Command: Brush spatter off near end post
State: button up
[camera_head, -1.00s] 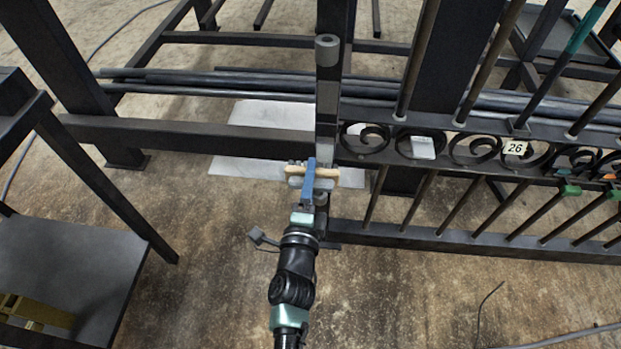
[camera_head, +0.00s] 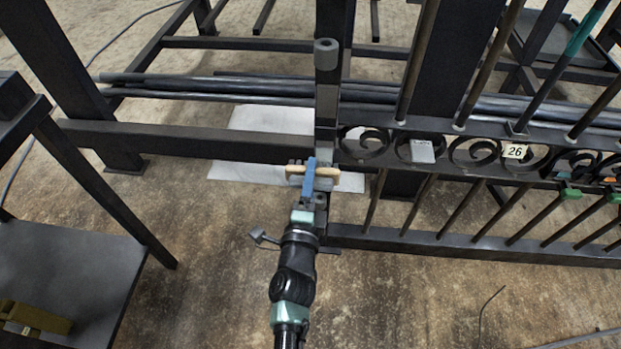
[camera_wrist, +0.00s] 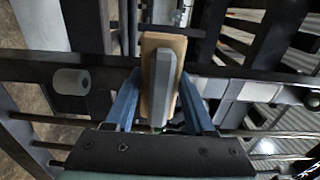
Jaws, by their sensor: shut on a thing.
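My gripper (camera_head: 309,180) is shut on a brush (camera_head: 326,173) with a pale wooden back and a grey grip. In the wrist view the blue fingers (camera_wrist: 160,95) stand on either side of the brush (camera_wrist: 153,55). The brush is held crosswise at the gate's near end post (camera_head: 326,105), at about the height of the scroll band. It covers part of the post. Whether the bristles touch the post cannot be told.
The gate's scroll band (camera_head: 470,153), with a "26" tag (camera_head: 515,151) and a grey plate (camera_head: 422,151), runs right from the post. Dark bars (camera_head: 250,88) lie behind on a frame. A dark table (camera_head: 60,270) stands at left. Floor between table and gate is open.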

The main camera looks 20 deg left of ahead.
jog(key=shift+w+a+r, duration=0.1)
jog(key=shift+w, duration=0.25)
